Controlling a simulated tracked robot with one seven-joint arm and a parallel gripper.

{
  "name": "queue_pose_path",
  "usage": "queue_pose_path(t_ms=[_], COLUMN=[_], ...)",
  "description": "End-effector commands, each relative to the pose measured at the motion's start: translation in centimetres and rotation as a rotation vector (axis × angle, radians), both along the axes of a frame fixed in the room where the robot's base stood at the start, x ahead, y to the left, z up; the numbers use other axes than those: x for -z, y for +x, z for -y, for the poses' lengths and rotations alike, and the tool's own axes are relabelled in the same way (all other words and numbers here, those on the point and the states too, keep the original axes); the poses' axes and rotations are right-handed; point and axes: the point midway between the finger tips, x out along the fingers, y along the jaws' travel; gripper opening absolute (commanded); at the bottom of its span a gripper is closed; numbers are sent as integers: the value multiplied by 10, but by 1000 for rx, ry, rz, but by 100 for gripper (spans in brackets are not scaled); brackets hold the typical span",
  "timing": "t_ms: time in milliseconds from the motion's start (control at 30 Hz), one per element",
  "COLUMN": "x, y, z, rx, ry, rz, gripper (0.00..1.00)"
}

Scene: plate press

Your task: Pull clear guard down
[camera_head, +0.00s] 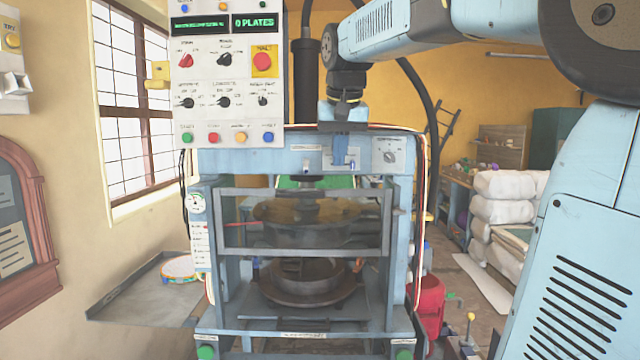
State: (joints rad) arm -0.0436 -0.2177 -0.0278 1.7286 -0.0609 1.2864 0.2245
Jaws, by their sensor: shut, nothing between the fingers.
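The clear guard (235,222) is a see-through panel in a grey frame across the front of the blue press (205,170). It covers the upper part of the press opening, and its lower edge hangs above the lower plate. Through it I see a dark round upper die (305,210). My gripper (340,163) points down in front of the press header, above the guard's top bar and right of its middle. Its fingers are shut and empty. I cannot tell how far it is from the header, and it appears apart from the guard.
A round lower die (308,290) sits in the opening below the guard. A control panel (228,75) stands at the upper left. A grey side tray (130,300) with a round plate (178,269) is at the left. White sacks (500,215) are at the right.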

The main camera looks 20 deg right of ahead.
Motion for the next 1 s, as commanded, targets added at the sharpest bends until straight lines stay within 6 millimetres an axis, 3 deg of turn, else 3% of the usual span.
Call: queue_pose_path(t_ms=[100, 233, 400, 533, 767, 1000], x=[-20, -35, -45, -47, -25, 16], y=[41, 74, 99, 106, 112, 124], z=[0, 0, 0, 0, 1, 5], rx=[38, 74, 105, 114, 115, 114], ry=[-1, -2, -5, -7, -7, -6], rz=[-23, -43, -58, -63, -66, -67], gripper=[0, 0, 0, 0, 0, 0])
